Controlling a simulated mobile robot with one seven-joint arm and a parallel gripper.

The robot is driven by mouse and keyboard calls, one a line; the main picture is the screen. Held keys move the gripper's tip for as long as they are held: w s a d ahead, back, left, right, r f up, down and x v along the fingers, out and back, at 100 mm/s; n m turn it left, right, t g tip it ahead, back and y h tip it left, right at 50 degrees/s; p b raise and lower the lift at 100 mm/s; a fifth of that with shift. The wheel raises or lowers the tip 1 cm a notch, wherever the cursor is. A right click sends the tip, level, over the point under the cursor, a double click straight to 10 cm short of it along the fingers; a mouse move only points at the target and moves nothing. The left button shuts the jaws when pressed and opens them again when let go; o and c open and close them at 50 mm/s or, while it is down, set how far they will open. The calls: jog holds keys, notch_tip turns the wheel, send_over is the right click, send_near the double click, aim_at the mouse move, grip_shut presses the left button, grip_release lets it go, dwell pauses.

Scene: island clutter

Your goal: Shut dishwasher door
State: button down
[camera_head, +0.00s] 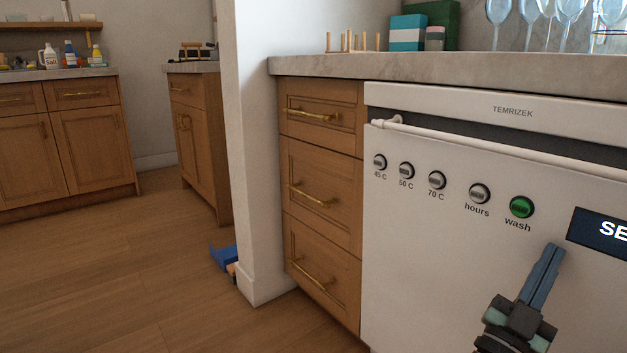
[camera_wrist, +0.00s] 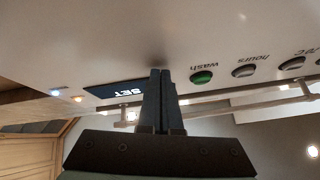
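The white dishwasher door (camera_head: 430,250) stands upright or nearly so, under a white top panel marked TEMRIZEK (camera_head: 510,112). A dark strip (camera_head: 480,133) shows between panel and door; I cannot tell whether the door is fully shut. A white bar handle (camera_head: 500,152) runs along its top; it also shows in the wrist view (camera_wrist: 250,105). My gripper (camera_head: 556,250) is in front of the door, below the green wash button (camera_head: 521,207) and left of the dark display (camera_head: 600,233). In the wrist view, its fingers (camera_wrist: 161,73) are together, empty, with tips at or very near the door face.
Wooden drawers (camera_head: 318,190) stand left of the dishwasher, beside a white wall end (camera_head: 258,150). Glasses (camera_head: 530,20) and boxes (camera_head: 407,33) stand on the counter (camera_head: 330,66) above. A blue object (camera_head: 223,257) lies by the wall. The wooden floor (camera_head: 120,270) at left is clear.

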jog(key=shift+w+d+r, duration=0.1)
jog(key=shift+d+r, duration=0.1)
jog(key=shift+r, duration=0.15)
dwell(0.4)
jog(key=p+v, duration=0.1)
jog(key=v, duration=0.4)
jog(key=shift+f, duration=0.15)
dwell(0.4)
